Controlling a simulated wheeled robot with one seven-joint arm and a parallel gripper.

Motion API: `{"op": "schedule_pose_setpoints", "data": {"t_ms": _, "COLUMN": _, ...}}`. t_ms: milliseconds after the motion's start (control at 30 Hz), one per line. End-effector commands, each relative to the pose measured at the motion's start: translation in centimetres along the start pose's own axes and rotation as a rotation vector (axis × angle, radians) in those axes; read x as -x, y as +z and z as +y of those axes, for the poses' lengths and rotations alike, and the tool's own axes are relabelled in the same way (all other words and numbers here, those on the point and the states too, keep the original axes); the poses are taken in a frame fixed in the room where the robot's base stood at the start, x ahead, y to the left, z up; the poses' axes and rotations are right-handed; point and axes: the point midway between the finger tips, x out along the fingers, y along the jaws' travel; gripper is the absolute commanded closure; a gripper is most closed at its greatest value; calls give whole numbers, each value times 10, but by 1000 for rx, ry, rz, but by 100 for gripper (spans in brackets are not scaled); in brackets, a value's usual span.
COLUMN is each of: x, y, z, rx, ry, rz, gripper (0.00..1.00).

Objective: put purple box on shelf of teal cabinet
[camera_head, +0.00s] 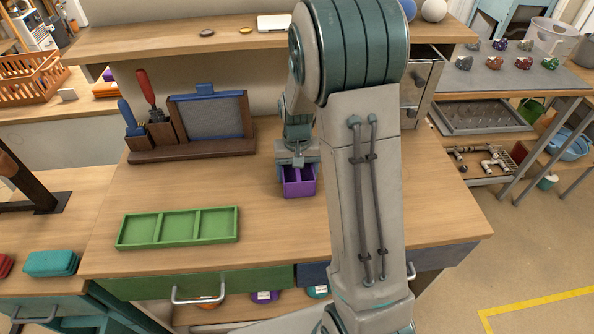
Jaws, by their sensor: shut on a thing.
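The purple box (300,187) is a small open-topped box with a divider inside. It is at the middle of the wooden worktop, under my gripper (297,165). My gripper points down and is shut on the box. I cannot tell if the box's bottom touches the worktop. A teal cabinet front (95,314) shows in part at the lower left; I see no clear shelf in it. A pale teal unit (508,18) is cut off at the upper right. I cannot tell which is the task's cabinet.
A green three-compartment tray (180,228) lies left of the box. A wooden tool holder (190,150) stands behind it. An upper wooden shelf (180,38) runs across the back. My arm covers the worktop's right part. Teal folded items (52,263) lie at the left.

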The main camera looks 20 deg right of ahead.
Motion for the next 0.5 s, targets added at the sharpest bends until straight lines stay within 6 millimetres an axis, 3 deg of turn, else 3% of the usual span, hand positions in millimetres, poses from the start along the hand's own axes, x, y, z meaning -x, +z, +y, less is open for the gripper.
{"op": "schedule_pose_setpoints", "data": {"t_ms": 133, "x": -5, "y": 0, "z": 0, "rx": 0, "ry": 0, "rz": 0, "gripper": 52}}
{"op": "schedule_pose_setpoints", "data": {"t_ms": 167, "x": -4, "y": 0, "z": 0, "rx": 0, "ry": 0, "rz": 0, "gripper": 22}}
{"op": "schedule_pose_setpoints", "data": {"t_ms": 200, "x": -3, "y": 0, "z": 0, "rx": 0, "ry": 0, "rz": 0, "gripper": 11}}
{"op": "schedule_pose_setpoints", "data": {"t_ms": 233, "x": -3, "y": 0, "z": 0, "rx": 0, "ry": 0, "rz": 0, "gripper": 6}}
{"op": "schedule_pose_setpoints", "data": {"t_ms": 500, "x": -2, "y": 0, "z": 0, "rx": 0, "ry": 0, "rz": 0, "gripper": 6}}
